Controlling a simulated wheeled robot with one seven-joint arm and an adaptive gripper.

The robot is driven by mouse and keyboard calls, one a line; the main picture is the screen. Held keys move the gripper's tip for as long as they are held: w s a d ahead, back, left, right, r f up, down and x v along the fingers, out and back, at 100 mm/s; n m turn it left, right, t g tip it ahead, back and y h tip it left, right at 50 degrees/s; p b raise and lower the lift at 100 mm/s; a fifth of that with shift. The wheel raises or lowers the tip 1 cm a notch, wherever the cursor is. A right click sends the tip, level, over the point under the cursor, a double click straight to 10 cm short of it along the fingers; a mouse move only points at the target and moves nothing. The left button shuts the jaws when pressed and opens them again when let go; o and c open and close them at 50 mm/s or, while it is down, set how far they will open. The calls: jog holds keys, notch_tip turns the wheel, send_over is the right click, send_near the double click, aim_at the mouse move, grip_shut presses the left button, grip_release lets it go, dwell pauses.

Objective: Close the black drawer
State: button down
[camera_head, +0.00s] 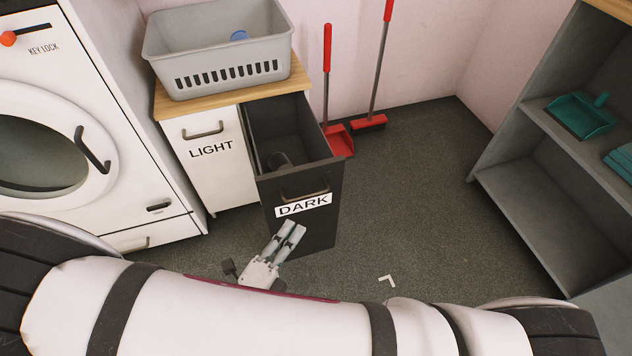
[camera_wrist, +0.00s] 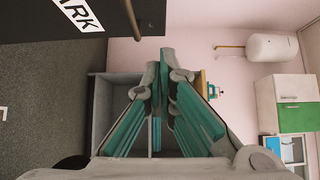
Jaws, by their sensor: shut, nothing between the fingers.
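The black drawer (camera_head: 322,232), labelled DARK, is pulled out of the wooden-topped cabinet, with its open top showing a dark object (camera_head: 278,160) inside. Its front has a bar handle (camera_head: 306,192) above the white label. My gripper (camera_head: 291,226) is shut and empty, with its fingers pointing toward the drawer front just below the label in the head view. I cannot tell whether they touch it. In the wrist view, the drawer front (camera_wrist: 40,18) shows at the upper left, to one side of the fingers (camera_wrist: 170,62).
The closed white LIGHT drawer (camera_head: 225,172) stands left of the black one. A grey basket (camera_head: 215,52) sits on the cabinet top. A white washer (camera_head: 95,60) is at left, red broom and dustpan (camera_head: 340,140) behind, grey shelves (camera_head: 540,190) at right. Floor between is mostly clear.

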jog(key=b, duration=0.4)
send_near(318, 170)
jog(key=d+x, duration=0.1)
jog(key=x, duration=0.3)
jog(key=shift+w+a+b, duration=0.25)
jog(key=shift+b, duration=0.1)
